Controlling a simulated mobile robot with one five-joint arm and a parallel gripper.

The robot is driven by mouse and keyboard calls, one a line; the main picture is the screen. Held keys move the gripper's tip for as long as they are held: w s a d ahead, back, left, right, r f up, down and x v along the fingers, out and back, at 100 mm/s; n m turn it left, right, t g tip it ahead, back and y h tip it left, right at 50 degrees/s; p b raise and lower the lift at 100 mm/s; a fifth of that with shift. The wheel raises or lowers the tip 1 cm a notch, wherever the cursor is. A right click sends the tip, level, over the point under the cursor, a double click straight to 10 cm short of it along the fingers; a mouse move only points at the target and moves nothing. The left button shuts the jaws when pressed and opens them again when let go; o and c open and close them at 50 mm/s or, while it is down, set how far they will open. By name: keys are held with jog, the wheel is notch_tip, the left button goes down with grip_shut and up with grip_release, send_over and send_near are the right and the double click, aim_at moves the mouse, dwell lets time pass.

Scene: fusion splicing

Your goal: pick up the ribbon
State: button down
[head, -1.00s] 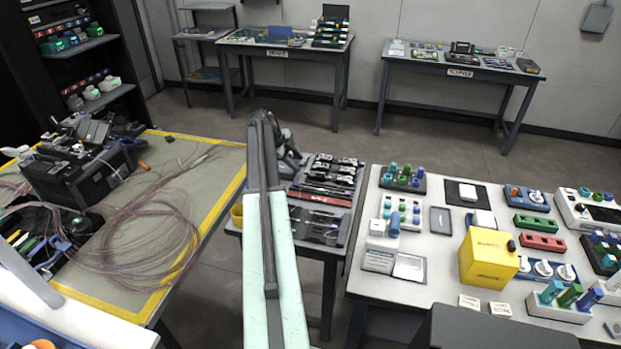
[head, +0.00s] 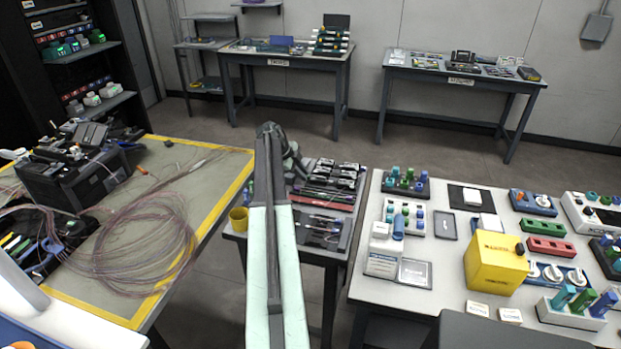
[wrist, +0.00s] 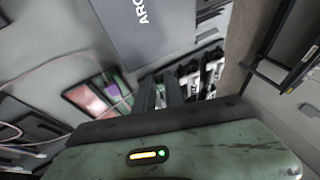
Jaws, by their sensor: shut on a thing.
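Thin pinkish fibre loops (head: 150,245) lie on the yellow-edged table at the left in the head view. A pink strand also crosses the left of the wrist view (wrist: 40,67). I cannot tell which strand, if any, is the ribbon. My gripper (head: 291,165) is at the far end of my raised arm, mostly hidden behind it in the head view. In the wrist view the dark fingers (wrist: 160,94) are shut on a small pale thing that I cannot identify. My green gripper body covers the bottom of that view.
A dark splicing machine (head: 72,172) stands on the left table. A small middle table holds tools (head: 325,200) and a yellow cup (head: 238,219). The right table carries a yellow box (head: 495,263) and several small holders. Open floor (head: 400,145) lies beyond.

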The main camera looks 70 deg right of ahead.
notch_tip(320, 180, up, 10)
jog(key=p, duration=1)
